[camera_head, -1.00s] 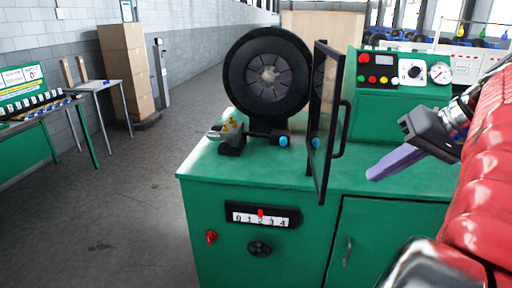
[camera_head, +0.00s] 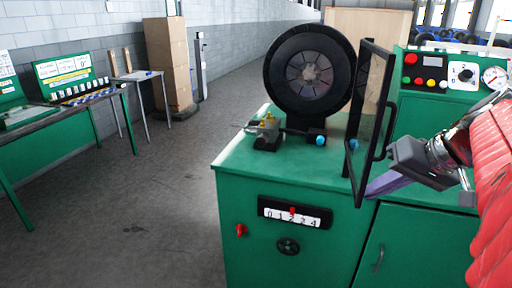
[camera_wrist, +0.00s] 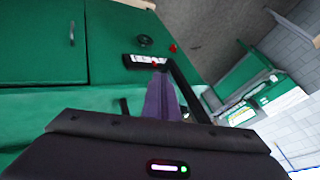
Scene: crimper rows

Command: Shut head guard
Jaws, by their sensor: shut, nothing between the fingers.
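The head guard (camera_head: 369,120) is a see-through panel in a black frame with a bar handle (camera_head: 385,130) on its right side. It stands open, edge-on to the head view, in front and right of the round black crimper head (camera_head: 308,73). My gripper (camera_head: 371,190) has purple fingers, shut and empty, just right of the guard's lower part and below the handle. In the head view the tips overlap the frame's edge; I cannot tell whether they touch. In the wrist view the fingers (camera_wrist: 160,98) lie beside the guard's dark frame bar (camera_wrist: 188,92).
The green crimper cabinet (camera_head: 240,205) carries a counter (camera_head: 294,214), a small fixture (camera_head: 265,133) left of the head and a button panel (camera_head: 440,72) behind right. A bench (camera_head: 85,100) and boxes (camera_head: 167,62) stand at the left. The floor between is clear.

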